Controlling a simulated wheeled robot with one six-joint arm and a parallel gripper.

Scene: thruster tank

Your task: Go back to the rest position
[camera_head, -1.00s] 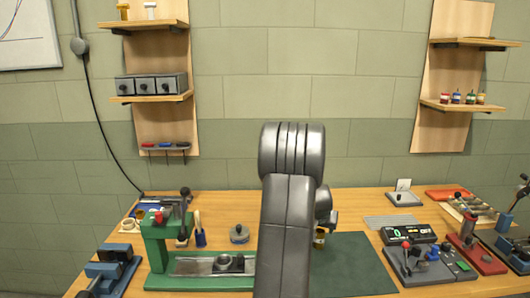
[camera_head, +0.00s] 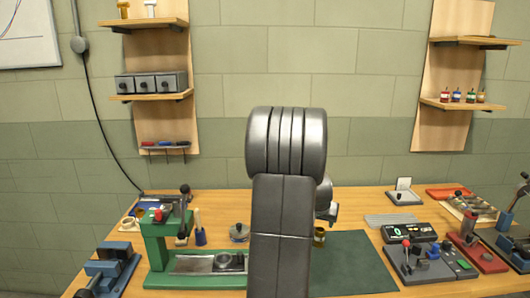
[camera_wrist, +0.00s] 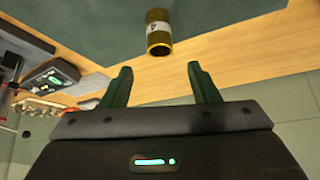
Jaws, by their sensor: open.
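My gripper (camera_wrist: 160,85) is open in the wrist view, its two dark green fingers apart with nothing between them. A brass-coloured cylinder with a pale label (camera_wrist: 158,33) is beyond the fingertips, apart from them, at the edge of the dark green mat (camera_wrist: 80,22). In the head view my arm rises in the middle of the picture and hides the gripper. A small part of the brass cylinder (camera_head: 319,237) shows just right of my arm, on the far edge of the mat (camera_head: 355,265).
A green press (camera_head: 157,245) stands left of my arm on the wooden bench. A control box with a red knob (camera_head: 415,262) and a digital display (camera_head: 408,232) are to the right. Shelves (camera_head: 466,105) hang on the wall. The mat's right part is clear.

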